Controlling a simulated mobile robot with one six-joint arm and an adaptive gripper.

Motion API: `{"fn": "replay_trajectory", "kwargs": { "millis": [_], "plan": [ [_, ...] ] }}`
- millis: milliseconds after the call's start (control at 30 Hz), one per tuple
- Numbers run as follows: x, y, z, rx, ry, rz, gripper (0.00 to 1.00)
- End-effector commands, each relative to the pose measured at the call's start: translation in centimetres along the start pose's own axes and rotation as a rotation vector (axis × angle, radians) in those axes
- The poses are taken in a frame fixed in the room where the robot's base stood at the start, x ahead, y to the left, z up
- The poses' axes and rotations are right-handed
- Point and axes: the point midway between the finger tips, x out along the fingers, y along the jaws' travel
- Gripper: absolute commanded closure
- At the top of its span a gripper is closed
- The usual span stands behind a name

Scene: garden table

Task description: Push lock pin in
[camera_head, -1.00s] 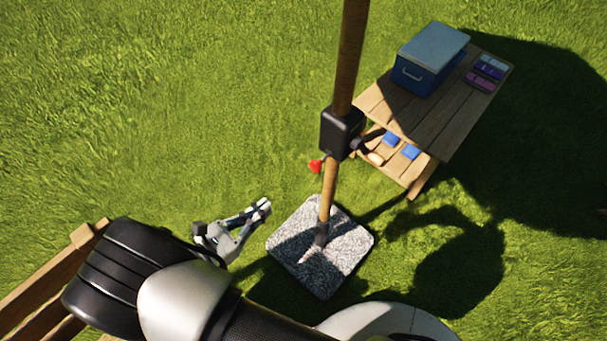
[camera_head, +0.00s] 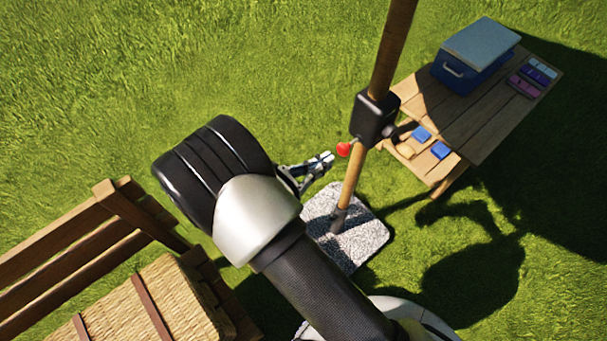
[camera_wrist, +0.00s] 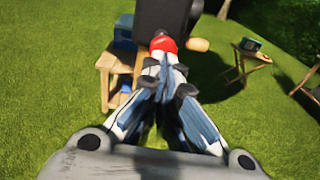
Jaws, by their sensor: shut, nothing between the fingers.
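The lock pin has a red knob (camera_head: 344,149) at the left side of the black housing (camera_head: 374,117) on the wooden pole (camera_head: 392,50). A thin stem links the knob to the housing. My gripper (camera_head: 328,158) is shut and empty, just left of and slightly below the knob in the head view. In the wrist view the red knob (camera_wrist: 163,44) sits right beyond my closed fingertips (camera_wrist: 163,56), with the dark housing (camera_wrist: 165,15) behind it. I cannot tell whether the tips touch the knob.
The pole stands in a speckled stone base (camera_head: 365,242) on grass. A wooden table (camera_head: 468,118) with a blue cooler (camera_head: 475,52) stands to the right. A wooden bench (camera_head: 75,235) and a woven straw box (camera_head: 150,310) are at lower left. A tan handle (camera_wrist: 198,44) sticks out from the housing.

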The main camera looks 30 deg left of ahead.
Motion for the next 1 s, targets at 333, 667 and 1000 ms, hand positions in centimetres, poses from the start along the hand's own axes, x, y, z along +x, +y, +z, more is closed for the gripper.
{"fn": "replay_trajectory", "kwargs": {
  "millis": [333, 667, 1000],
  "plan": [
    [2.4, 0.0, 0.0, 0.001, 0.001, 0.001, 1.00],
    [2.7, 0.0, 0.1, 0.001, 0.001, -0.001, 1.00],
    [5.2, 0.2, 0.2, 0.001, 0.000, 0.001, 1.00]
  ]
}}
